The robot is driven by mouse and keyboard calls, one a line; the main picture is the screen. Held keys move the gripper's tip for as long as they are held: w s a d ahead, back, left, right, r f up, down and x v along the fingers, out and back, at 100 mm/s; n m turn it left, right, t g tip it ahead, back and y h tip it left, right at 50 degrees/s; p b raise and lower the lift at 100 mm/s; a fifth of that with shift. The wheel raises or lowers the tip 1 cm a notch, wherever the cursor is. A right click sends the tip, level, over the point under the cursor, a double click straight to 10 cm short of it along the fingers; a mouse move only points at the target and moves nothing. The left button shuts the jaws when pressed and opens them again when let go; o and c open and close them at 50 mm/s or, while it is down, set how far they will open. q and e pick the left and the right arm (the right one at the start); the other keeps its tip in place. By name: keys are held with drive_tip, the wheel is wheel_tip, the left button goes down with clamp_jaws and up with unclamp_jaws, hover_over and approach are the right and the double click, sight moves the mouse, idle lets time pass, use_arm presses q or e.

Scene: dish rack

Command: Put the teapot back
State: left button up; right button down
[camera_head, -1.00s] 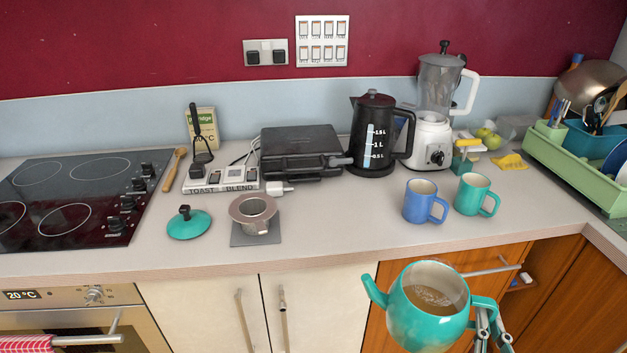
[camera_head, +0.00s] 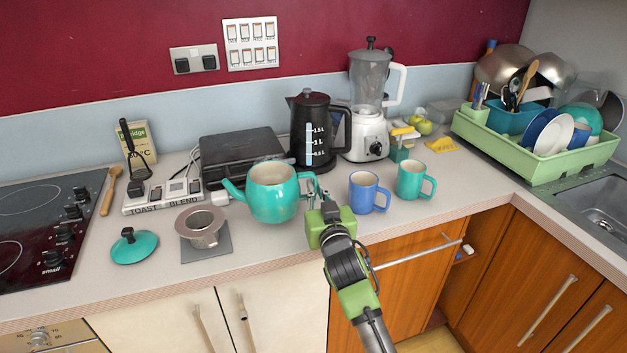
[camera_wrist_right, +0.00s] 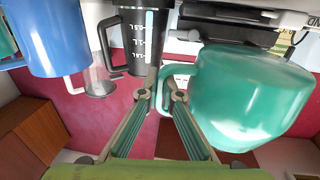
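The teal teapot (camera_head: 272,195) is upright with its lid off, its spout pointing left. It is over the worktop in front of the black grill; I cannot tell whether its base touches. My right gripper (camera_head: 316,192) is at its handle on the right side. In the right wrist view the teapot (camera_wrist_right: 250,95) fills the right, and its handle lies between the fingers of the gripper (camera_wrist_right: 161,96), which look closed on it. The teal lid (camera_head: 134,246) lies on the worktop. A strainer-like metal cup (camera_head: 201,228) stands on a grey square mat (camera_head: 208,255). My left gripper is not seen.
A blue mug (camera_head: 364,192) and a teal mug (camera_head: 411,180) stand right of my gripper. The black kettle (camera_head: 311,130), grill (camera_head: 240,155) and blender (camera_head: 370,100) stand behind. The green dish rack (camera_head: 540,165) is at far right. Worktop near the front edge is partly clear.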

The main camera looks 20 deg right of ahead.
drive_tip(key=shift+w+d+r, duration=0.1)
drive_tip(key=shift+w+r, duration=0.6)
drive_tip(key=shift+w, duration=0.1)
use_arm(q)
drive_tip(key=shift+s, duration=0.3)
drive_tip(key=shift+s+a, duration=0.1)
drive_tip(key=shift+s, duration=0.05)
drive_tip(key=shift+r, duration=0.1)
